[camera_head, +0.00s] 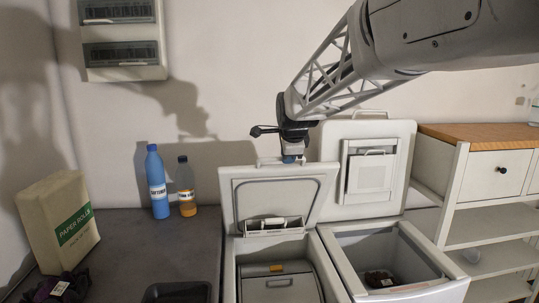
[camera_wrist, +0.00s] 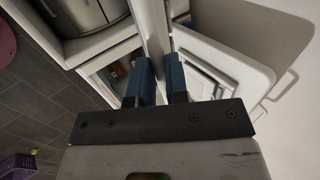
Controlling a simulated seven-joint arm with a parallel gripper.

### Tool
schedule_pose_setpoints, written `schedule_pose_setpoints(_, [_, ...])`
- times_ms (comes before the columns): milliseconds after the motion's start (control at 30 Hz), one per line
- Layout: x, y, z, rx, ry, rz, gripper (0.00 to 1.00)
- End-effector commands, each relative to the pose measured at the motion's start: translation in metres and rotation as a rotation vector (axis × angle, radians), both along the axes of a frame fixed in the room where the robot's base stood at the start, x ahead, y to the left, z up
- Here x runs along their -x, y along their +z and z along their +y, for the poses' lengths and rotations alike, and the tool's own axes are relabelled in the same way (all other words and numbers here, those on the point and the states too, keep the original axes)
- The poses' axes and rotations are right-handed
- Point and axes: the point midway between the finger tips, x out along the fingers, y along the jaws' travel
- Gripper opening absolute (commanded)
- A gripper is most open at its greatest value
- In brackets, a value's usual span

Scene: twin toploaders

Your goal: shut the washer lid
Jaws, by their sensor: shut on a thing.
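Two white top-loading machines stand side by side. The left one (camera_head: 231,268), whose lid has a dispenser on its inner face, looks like the washer. Its lid (camera_head: 245,205) stands raised, tilted back a little from upright. My gripper (camera_head: 290,158) is at the top edge of this lid, by its handle (camera_head: 268,162). In the wrist view my gripper's blue fingers (camera_wrist: 158,82) are shut on the lid edge (camera_wrist: 152,30), which runs between them. The exact contact is partly hidden by the fingers.
The right machine (camera_head: 345,268) has its lid (camera_head: 400,160) standing open close beside the left lid; dark cloth (camera_head: 380,278) lies inside. A blue bottle (camera_head: 157,185), a second bottle (camera_head: 185,188) and a paper rolls box (camera_head: 60,220) stand left. A shelf unit (camera_head: 490,190) stands right.

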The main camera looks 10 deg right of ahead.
Motion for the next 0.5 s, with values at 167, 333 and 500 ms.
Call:
schedule_pose_setpoints(167, [-0.0002,-0.0013,0.0006,-0.001,0.001,0.002,0.19])
schedule_pose_setpoints(333, [-0.0002,-0.0008,0.0004,0.0,0.0,0.001,0.4])
schedule_pose_setpoints(500, [-0.0002,-0.0005,0.0002,0.0,0.0,0.001,0.4])
